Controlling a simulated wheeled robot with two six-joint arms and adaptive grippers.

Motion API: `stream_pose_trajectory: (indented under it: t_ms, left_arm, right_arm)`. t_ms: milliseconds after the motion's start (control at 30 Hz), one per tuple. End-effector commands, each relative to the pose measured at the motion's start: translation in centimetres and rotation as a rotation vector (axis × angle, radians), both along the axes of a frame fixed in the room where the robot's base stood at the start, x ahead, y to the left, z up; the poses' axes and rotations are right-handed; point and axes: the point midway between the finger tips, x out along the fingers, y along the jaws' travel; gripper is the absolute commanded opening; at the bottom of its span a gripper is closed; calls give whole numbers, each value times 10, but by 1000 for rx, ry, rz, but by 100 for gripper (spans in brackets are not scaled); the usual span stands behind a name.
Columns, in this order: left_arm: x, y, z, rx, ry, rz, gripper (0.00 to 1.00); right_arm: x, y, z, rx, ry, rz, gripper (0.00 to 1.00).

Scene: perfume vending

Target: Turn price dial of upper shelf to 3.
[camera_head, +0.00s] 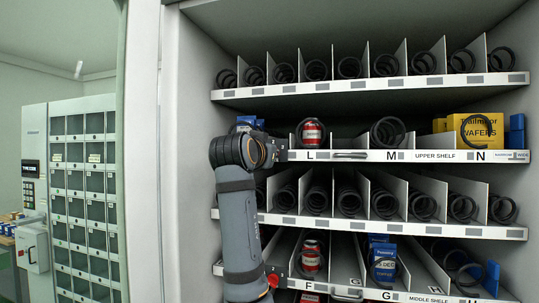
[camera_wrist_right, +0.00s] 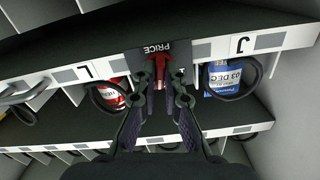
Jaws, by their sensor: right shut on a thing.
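The upper shelf (camera_head: 380,155) has a white front strip with the letters L, M and N and the words "UPPER SHELF". Its red price dial (camera_wrist_right: 160,68) sits on a dark plate marked PRICE (camera_wrist_right: 158,50), upside down in the wrist view. My right gripper (camera_wrist_right: 161,86) is shut on the dial, its fingertips either side of it. In the head view, my right gripper (camera_head: 272,150) is at the left end of the strip and its wrist hides the dial. The dial's setting is unclear; one small mark shows beside it. My left gripper is out of view.
A red can (camera_head: 312,131) and a yellow wafers box (camera_head: 477,130) stand on the upper shelf, behind black coils. A blue packet (camera_wrist_right: 222,76) is near the letter J. Shelves lie close above and below. A grey locker cabinet (camera_head: 82,180) stands at the left.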

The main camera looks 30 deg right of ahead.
Motion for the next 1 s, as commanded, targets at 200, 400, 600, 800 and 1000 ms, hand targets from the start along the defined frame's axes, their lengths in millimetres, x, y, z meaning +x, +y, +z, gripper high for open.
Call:
stream_pose_trajectory:
  t_ms: [200, 400, 600, 800, 1000]
  left_arm:
    - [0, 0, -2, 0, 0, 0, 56]
    - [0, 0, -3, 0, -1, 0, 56]
    - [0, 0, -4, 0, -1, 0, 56]
    - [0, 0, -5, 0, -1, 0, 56]
    - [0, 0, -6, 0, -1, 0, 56]
  right_arm:
    - [0, 0, -1, 133, -153, -1, 0]
    - [0, 0, -1, 256, -297, -1, 0]
    - [0, 0, -1, 368, -428, -1, 0]
    - [0, 0, -1, 458, -532, -2, 0]
    - [0, 0, -1, 517, -602, -2, 0]
